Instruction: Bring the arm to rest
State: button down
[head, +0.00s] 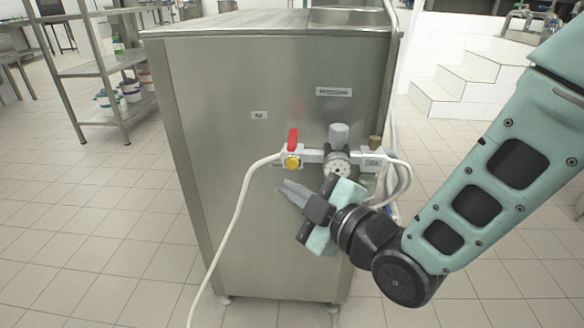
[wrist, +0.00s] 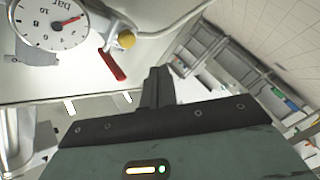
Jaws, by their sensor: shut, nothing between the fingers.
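My gripper (head: 284,191) is shut and empty, in front of the steel cabinet (head: 245,235). Its fingers point left, just below the valve with a red handle (head: 293,139) and yellow knob (head: 292,162). No contact between fingers and valve shows. In the wrist view, the shut fingers (wrist: 155,82) stand at the middle, with the red handle (wrist: 112,64) and yellow knob (wrist: 126,39) to their upper left. My green arm reaches in from the right in the head view and hides part of the cabinet's right side.
A pressure gauge (head: 337,165) sits right of the valve; it also shows in the wrist view (wrist: 48,22). A pale hose (head: 238,205) hangs from the valve to the floor. A steel shelf (head: 108,68) stands at left, white steps (head: 470,82) at right. The tiled floor at left is clear.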

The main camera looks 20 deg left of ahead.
jog(key=shift+s+d, duration=0.15)
jog(key=shift+s, duration=0.45)
jog(key=s+d+f+m+g+h, duration=0.2)
jog(key=d+m+h, duration=0.25)
jog(key=d, duration=0.25)
jog(key=s+d+f+m+g+h, duration=0.2)
jog(key=d+m+h, duration=0.25)
jog(key=d, duration=0.25)
jog(key=s+d+r+m+g+h, duration=0.2)
jog(key=s+d+m+g+h, duration=0.3)
jog(key=s+d, duration=0.75)
notch_tip(320, 180, up, 32)
jog(key=w+p, duration=0.1)
jog(key=p, duration=3.1)
jog(key=shift+w, duration=0.1)
